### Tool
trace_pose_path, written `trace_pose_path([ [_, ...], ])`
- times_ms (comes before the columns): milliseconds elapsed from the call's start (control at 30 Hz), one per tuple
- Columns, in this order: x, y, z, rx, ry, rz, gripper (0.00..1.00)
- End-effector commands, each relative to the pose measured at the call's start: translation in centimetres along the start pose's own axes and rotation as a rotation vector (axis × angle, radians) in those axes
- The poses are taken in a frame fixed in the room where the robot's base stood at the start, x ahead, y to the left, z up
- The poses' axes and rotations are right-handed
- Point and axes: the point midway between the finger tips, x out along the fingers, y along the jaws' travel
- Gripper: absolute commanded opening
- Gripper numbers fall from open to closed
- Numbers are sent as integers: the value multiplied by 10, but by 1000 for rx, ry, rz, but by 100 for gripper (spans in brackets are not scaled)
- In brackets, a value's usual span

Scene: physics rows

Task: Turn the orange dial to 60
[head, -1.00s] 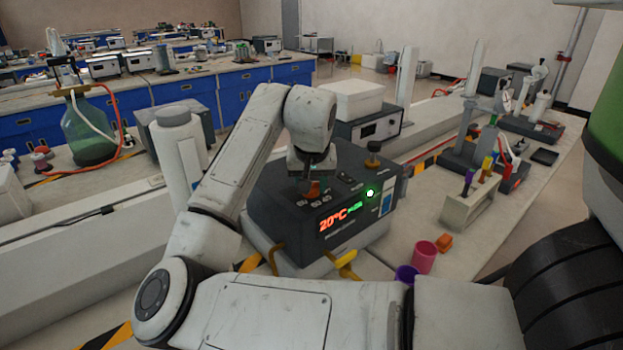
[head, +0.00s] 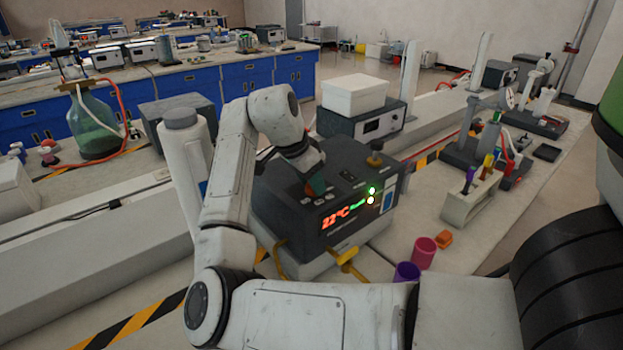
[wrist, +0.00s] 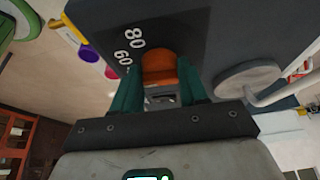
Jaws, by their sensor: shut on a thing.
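The orange dial (wrist: 159,66) sits on top of the dark control box (head: 290,215), between the two teal fingers of my gripper (wrist: 160,82). The fingers are shut on it. The printed marks 80 and 60 show on the panel just left of the dial in the wrist view; other marks and the dial's pointer are hidden or cannot be read. In the head view my gripper (head: 316,184) comes down tilted onto the box top and mostly hides the dial. The box's red display (head: 336,217) reads 22°C, with green lights beside it.
Yellow fittings (head: 348,262) stick out at the front. A white bottle (head: 183,150) is close left.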

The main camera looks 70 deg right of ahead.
Motion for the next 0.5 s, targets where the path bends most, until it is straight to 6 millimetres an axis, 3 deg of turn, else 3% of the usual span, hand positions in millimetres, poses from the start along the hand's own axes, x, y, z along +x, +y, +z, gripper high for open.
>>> trace_pose_path([
  [500, 0, -4, 0, 289, -1, 119, 12],
])
